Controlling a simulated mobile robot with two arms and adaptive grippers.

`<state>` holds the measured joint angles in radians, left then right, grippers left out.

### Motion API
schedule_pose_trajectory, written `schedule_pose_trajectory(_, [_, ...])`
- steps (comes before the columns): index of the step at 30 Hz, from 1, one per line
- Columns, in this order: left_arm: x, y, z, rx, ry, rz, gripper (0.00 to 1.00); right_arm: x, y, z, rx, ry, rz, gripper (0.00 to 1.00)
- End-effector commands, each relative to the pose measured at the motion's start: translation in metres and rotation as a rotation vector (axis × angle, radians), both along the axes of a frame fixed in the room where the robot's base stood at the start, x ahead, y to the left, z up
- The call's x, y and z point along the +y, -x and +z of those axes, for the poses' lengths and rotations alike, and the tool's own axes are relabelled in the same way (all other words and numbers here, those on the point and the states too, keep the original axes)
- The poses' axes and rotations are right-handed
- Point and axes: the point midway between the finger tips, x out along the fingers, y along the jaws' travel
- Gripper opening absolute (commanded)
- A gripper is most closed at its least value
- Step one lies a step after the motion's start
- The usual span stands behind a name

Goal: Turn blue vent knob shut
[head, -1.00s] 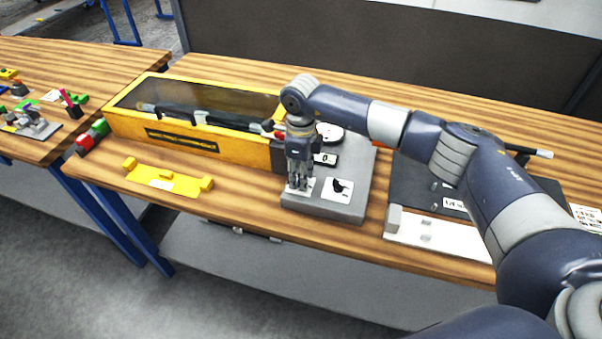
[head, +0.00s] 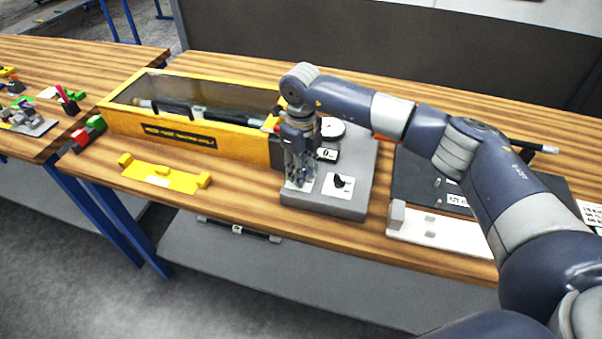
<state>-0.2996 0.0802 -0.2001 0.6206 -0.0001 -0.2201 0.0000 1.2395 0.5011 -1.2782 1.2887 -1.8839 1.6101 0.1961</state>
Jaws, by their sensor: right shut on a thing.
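My right gripper (head: 299,183) points straight down over the front left of a grey panel block (head: 352,207) on the wooden bench. It is shut at a white label plate on the block's top. The blue vent knob is not visible; the fingers cover the spot where they close. A black knob (head: 341,181) sits on another white plate just right of the gripper. A small display (head: 328,155) and a round white dial (head: 331,129) are behind it on the same block. My left gripper is not in view.
A yellow case with a clear lid (head: 180,138) stands left of the block, close to my gripper. A yellow bracket (head: 163,178) lies in front of it. A dark board and white fixture (head: 432,230) are at right, under my arm.

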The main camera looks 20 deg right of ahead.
Motion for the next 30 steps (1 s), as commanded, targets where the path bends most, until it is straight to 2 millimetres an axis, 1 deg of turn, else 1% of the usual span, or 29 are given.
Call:
schedule_pose_trajectory(1, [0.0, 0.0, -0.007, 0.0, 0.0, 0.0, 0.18, -0.001, -0.001, -0.002, -0.002, 0.001, -0.046, 0.04])
schedule_pose_trajectory(12, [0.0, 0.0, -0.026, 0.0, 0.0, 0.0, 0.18, 0.0, -0.001, -0.001, -0.003, 0.0, -0.396, 0.04])
schedule_pose_trajectory(24, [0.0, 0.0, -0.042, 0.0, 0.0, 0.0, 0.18, 0.0, -0.001, 0.0, -0.004, -0.001, -0.771, 0.04])
schedule_pose_trajectory(30, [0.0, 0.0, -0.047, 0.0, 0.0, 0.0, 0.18, 0.0, -0.001, 0.0, -0.003, -0.001, -0.93, 0.04])
